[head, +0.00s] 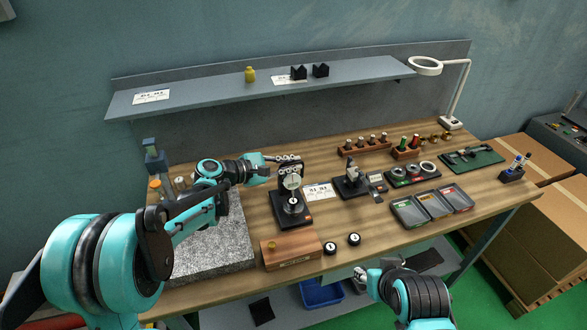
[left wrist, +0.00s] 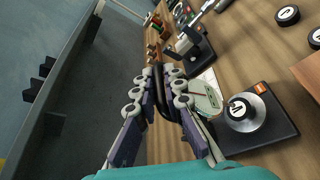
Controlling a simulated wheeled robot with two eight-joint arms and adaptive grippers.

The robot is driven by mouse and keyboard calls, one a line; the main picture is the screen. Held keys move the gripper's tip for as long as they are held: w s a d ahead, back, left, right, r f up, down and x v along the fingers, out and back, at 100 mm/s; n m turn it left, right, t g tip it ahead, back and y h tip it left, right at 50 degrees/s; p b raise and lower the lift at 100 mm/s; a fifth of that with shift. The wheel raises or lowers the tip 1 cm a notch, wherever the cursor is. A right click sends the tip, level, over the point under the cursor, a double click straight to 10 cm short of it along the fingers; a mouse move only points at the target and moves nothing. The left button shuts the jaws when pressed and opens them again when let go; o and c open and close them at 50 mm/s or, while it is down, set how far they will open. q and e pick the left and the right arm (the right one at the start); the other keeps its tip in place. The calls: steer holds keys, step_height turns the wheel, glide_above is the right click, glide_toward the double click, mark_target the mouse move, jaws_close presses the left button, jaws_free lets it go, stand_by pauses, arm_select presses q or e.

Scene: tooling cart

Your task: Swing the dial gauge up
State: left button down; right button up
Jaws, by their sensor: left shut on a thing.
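The dial gauge (head: 292,182) has a pale round face and hangs on a black stand (head: 279,212) on the bench, above a silver round anvil. In the left wrist view, the gauge face (left wrist: 207,96) is partly hidden by my fingers, and the black base (left wrist: 276,137) with its silver anvil is to the right. My left gripper (head: 294,159) is at the top of the stand, shut on the black gauge arm (left wrist: 159,88), which sits between its fingers. My right gripper (head: 360,272) is low in front of the bench, small in the picture, and its jaws cannot be made out.
A grey granite plate (head: 215,250) lies left of the stand. A wooden box (head: 291,251) and two black round pieces (head: 342,244) lie in front. A second small stand (head: 350,186) and parts trays (head: 432,206) are to the right. A shelf (head: 215,94) runs behind.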

arm_select(q)
steer(key=w+a+n+g+p, duration=0.2)
steer(key=w+n, duration=0.1)
steer(key=w, duration=0.4)
steer(key=w+a+n+g+p, duration=0.2)
steer(key=w+n, duration=0.1)
steer(key=w, duration=0.4)
steer(key=shift+w+a+r+h, duration=0.15)
steer(key=shift+a+r+h, duration=0.15)
steer(key=shift+a, duration=0.05)
arm_select(e)
steer(key=shift+w+a+r, duration=0.1)
steer(key=shift+w+r, duration=0.2)
steer(key=shift+r, duration=0.45)
steer(key=shift+w+a+r, duration=0.1)
steer(key=shift+w+r, duration=0.15)
steer(key=shift+r, duration=0.5)
steer(key=shift+w+a+r, duration=0.1)
steer(key=shift+w+r, duration=0.2)
steer(key=shift+r, duration=0.45)
arm_select(q)
steer(key=c, duration=1.6)
jaws_free()
steer(key=shift+w, duration=0.1)
